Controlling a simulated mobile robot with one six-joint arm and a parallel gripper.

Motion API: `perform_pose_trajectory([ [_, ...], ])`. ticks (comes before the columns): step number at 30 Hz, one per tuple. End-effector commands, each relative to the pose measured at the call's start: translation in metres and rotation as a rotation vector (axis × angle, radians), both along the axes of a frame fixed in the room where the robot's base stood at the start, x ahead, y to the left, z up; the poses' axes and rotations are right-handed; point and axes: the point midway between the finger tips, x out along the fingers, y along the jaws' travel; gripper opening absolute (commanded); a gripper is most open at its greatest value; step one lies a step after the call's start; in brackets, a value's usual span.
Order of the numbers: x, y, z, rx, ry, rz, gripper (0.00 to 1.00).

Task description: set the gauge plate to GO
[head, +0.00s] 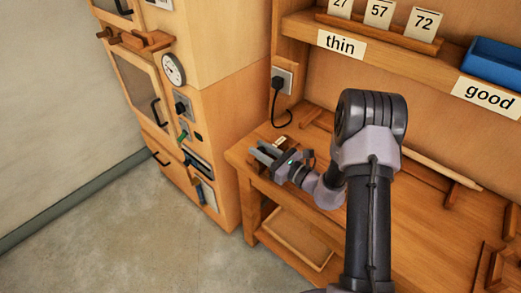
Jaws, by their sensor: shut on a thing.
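My gripper (262,152) is at the left end of the wooden bench, with its fingers pointing left. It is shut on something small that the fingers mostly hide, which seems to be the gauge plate. A small pale tag with dark marks (280,141) shows just behind the fingers; I cannot tell if it is part of the plate. No GO lettering can be read from here.
The bench (415,215) has wooden rails and a pale rod (440,170). Its shelf bears "thin" (341,44) and "good" (487,94) labels, number cards (379,13) and a blue bin (497,62). A wooden cabinet with a dial (173,69) stands left; the floor is clear.

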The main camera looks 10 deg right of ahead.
Motion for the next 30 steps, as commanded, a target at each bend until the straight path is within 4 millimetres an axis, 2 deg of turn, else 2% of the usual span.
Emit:
perform_pose_trajectory([
  [6,0.022,-0.031,-0.001,-0.002,-0.003,-0.004,0.00],
  [9,0.029,-0.040,-0.001,-0.002,-0.001,-0.003,0.00],
  [18,0.031,-0.044,0.000,0.000,-0.001,-0.006,0.00],
  [19,0.031,-0.044,0.000,0.000,-0.001,-0.006,0.28],
  [22,0.031,-0.044,0.000,0.000,-0.001,-0.006,0.47],
  [30,0.031,-0.043,0.000,0.000,-0.001,-0.003,0.48],
])
